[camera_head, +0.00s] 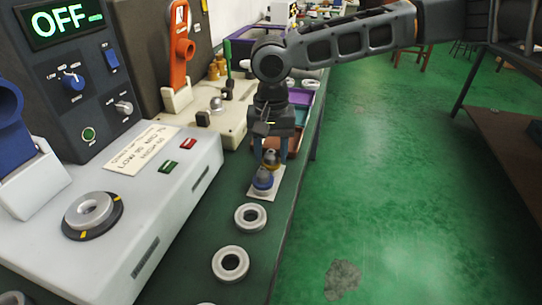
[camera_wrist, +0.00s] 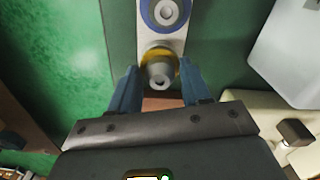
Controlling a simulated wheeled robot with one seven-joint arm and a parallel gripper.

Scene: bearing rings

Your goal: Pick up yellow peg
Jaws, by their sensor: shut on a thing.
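The yellow peg (camera_wrist: 159,66) has a grey top and a yellow collar. In the wrist view it sits between the two fingers of my gripper (camera_wrist: 158,88). In the head view the yellow peg (camera_head: 271,160) stands upright at the far end of a small white plate (camera_head: 257,195). My gripper (camera_head: 270,150) comes down over it from above and is shut on it. A blue peg (camera_head: 262,179) stands beside it on the same plate, nearer the camera; it also shows in the wrist view (camera_wrist: 165,12). The yellow peg's lower part is partly hidden by the blue one.
Bearing rings (camera_head: 250,217) and (camera_head: 230,263) lie on the green bench nearer the camera. A white machine (camera_head: 130,215) with a control panel stands to the left. Coloured trays (camera_head: 300,97) lie behind my gripper. Open floor (camera_head: 400,180) is at the right.

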